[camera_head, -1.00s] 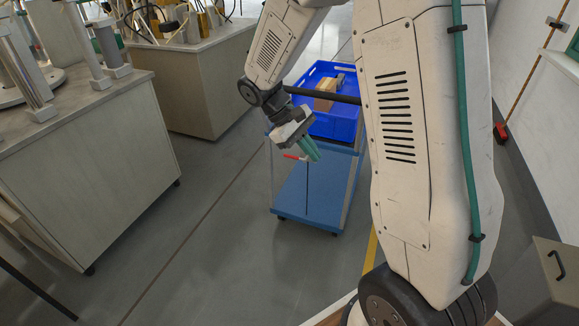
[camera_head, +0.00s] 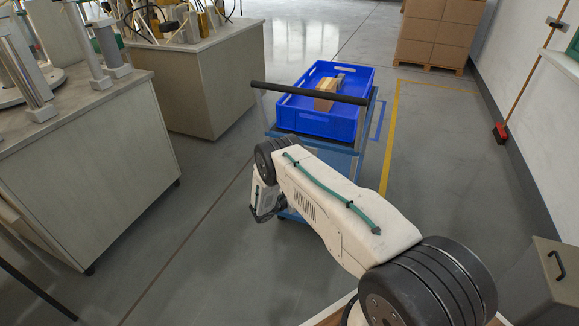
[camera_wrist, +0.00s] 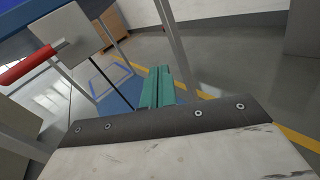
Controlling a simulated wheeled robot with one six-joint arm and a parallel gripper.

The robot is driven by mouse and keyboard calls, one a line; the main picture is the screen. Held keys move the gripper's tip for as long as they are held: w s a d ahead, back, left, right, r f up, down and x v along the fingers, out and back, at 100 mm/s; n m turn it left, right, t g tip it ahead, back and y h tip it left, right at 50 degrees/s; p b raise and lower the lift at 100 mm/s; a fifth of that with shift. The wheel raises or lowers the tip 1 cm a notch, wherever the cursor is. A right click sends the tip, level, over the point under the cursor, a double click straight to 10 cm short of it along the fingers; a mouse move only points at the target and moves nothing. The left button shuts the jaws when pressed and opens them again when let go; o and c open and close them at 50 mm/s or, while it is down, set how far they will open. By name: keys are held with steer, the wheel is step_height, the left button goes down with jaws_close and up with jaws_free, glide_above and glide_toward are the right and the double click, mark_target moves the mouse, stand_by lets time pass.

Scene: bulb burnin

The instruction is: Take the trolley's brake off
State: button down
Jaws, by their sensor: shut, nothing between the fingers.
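The trolley (camera_head: 345,163) stands ahead of me, with a black push bar (camera_head: 310,93) across its near end. Its brake lever, with a red grip (camera_wrist: 28,66), shows at the upper left of the wrist view. The lever sticks out from a grey square plate (camera_wrist: 78,34) on the trolley. In the head view my arm hides it. My gripper (camera_wrist: 158,74) has its green fingers shut together and empty. They are to the right of the red grip and slightly lower in the wrist view, apart from it. The fingers are hidden in the head view.
A blue crate (camera_head: 315,122) with a brown item (camera_head: 327,94) sits on the trolley. Benches (camera_head: 100,165) stand at the left. Stacked cartons (camera_head: 440,32) stand at the back right. A grey bin (camera_head: 548,280) is at the lower right. Floor right of the trolley is clear.

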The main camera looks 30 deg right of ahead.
steer(key=w+a+f+n+t+h, duration=0.1)
steer(key=w+a+f+n+t, duration=0.15)
steer(key=f+n+t, duration=0.45)
steer(key=w+a+r+n+t, duration=0.2)
steer(key=w+a+r+t, duration=0.1)
steer(key=w+t, duration=0.3)
steer(key=shift+w+r+t, duration=0.15)
steer(key=shift+w+t, duration=0.1)
steer(key=shift+t, duration=0.15)
steer(key=w+d+r, duration=0.5)
steer(key=d+r, duration=0.1)
steer(key=r, duration=0.2)
steer(key=shift+d, duration=0.2)
steer(key=shift+r, duration=0.1)
